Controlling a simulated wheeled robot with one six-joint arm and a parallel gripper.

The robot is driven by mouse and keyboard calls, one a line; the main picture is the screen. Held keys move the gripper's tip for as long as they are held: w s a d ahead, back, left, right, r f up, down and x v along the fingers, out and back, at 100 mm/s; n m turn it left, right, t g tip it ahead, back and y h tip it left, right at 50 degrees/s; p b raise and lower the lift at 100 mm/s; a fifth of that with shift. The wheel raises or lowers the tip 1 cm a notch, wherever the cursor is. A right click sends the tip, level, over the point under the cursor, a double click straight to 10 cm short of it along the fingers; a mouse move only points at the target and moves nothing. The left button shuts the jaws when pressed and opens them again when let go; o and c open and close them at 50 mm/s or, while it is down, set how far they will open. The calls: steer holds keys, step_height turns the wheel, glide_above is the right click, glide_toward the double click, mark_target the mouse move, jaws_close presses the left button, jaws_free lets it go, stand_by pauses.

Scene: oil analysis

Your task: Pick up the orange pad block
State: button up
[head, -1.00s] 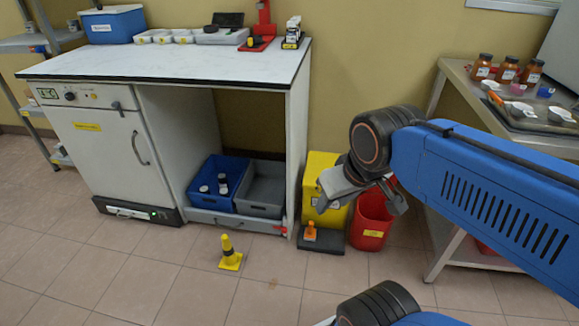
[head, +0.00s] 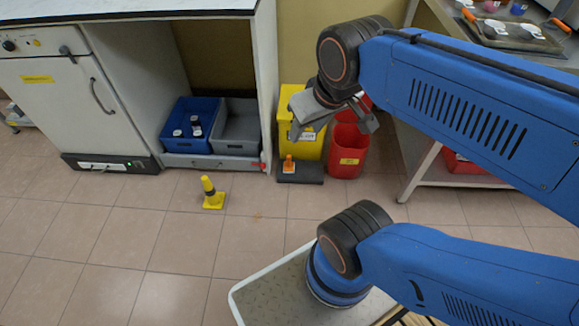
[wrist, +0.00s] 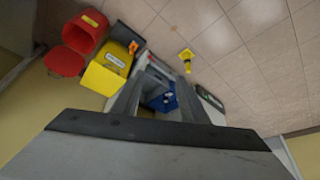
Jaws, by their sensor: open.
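The orange pad block (head: 289,162) is small and upright. It stands on a dark flat base (head: 300,176) on the floor, in front of the yellow bin. In the wrist view the orange block (wrist: 133,47) shows small, up and left of the fingers. My gripper (head: 335,122) is open and empty, high above the floor and well apart from the block. In the head view it hangs up and right of the block, in front of the bins. Its two fingers (wrist: 157,95) point away from the wrist camera.
A yellow bin (head: 309,146) and a red bin (head: 347,152) stand right behind the block. A white cabinet bench (head: 50,110) with blue (head: 187,140) and grey (head: 240,125) crates is at left. A yellow floor post (head: 212,195) stands on otherwise clear tiles. A metal table is at right.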

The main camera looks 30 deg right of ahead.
steer(key=shift+w, duration=0.1)
steer(key=m+h, duration=0.1)
steer(key=m, duration=0.3)
glide_above(288, 156)
steer(key=s+a, duration=0.1)
steer(key=s, duration=0.3)
step_height(288, 156, down, 51)
steer(key=shift+g, duration=0.3)
steer(key=x, duration=1.1)
steer(key=shift+d+f, duration=0.2)
steer(key=shift+f, duration=0.1)
steer(key=shift+s+x, duration=0.2)
steer(key=shift+x, duration=0.9)
steer(key=shift+s+x, duration=0.15)
steer(key=shift+x, duration=0.95)
steer(key=shift+w+d+f, duration=0.15)
steer(key=shift+w+f, duration=0.05)
steer(key=shift+f, duration=0.3)
